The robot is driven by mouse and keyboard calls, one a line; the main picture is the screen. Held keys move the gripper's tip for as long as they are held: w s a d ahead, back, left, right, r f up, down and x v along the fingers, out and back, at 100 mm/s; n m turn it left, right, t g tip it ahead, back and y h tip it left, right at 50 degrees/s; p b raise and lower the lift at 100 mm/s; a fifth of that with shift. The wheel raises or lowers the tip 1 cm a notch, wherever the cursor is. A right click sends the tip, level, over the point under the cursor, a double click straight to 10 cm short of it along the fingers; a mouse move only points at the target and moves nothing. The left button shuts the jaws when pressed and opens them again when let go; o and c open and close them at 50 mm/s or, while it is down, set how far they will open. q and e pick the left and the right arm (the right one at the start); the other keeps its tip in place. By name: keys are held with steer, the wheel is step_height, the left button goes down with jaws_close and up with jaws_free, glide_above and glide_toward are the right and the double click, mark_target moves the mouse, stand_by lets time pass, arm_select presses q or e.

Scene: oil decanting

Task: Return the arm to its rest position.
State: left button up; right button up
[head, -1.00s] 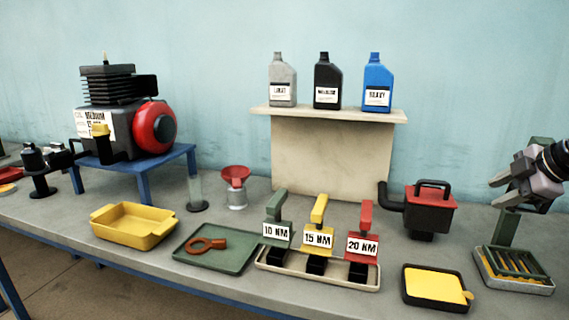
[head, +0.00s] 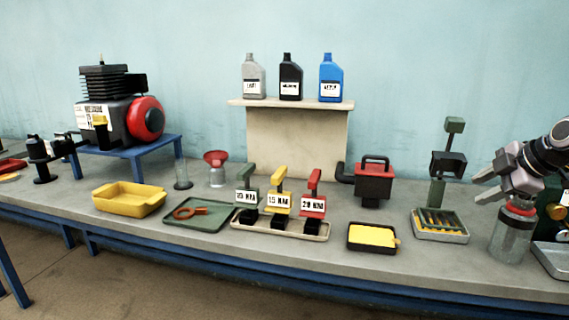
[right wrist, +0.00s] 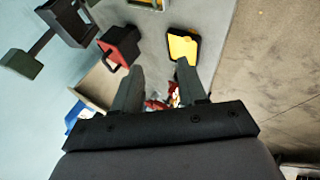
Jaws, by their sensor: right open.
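My right gripper (head: 479,190) is at the right of the head view, above the bench, with its fingers pointing left. Its jaws are open and nothing is between them. In the right wrist view, the two dark fingers (right wrist: 159,68) stand apart, with the bench beyond them. A clear jar with a red top (head: 510,235) stands just below the gripper in the head view; I cannot tell whether they touch. My left gripper is not in view.
Bottles (head: 330,80) stand on a raised shelf. Open air surrounds the gripper's left side.

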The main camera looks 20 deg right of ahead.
steer(key=w+a+f+t+y+p, duration=0.2)
steer(key=a+f+y, duration=0.4)
steer(key=a+f, duration=1.7)
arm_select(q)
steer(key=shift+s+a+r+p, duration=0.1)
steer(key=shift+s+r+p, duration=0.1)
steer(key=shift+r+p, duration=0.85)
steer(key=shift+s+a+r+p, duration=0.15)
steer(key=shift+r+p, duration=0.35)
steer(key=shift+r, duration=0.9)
arm_select(e)
steer(key=s+a+f+m+h, duration=0.1)
steer(key=s+a+f+m, duration=0.3)
steer(key=a, duration=0.6)
steer(key=s+a+f+m+h, duration=0.2)
steer(key=s+a+f+m, duration=0.3)
steer(key=s+a+f, duration=0.3)
steer(key=shift+s+a, duration=1.1)
steer(key=shift+a, duration=0.35)
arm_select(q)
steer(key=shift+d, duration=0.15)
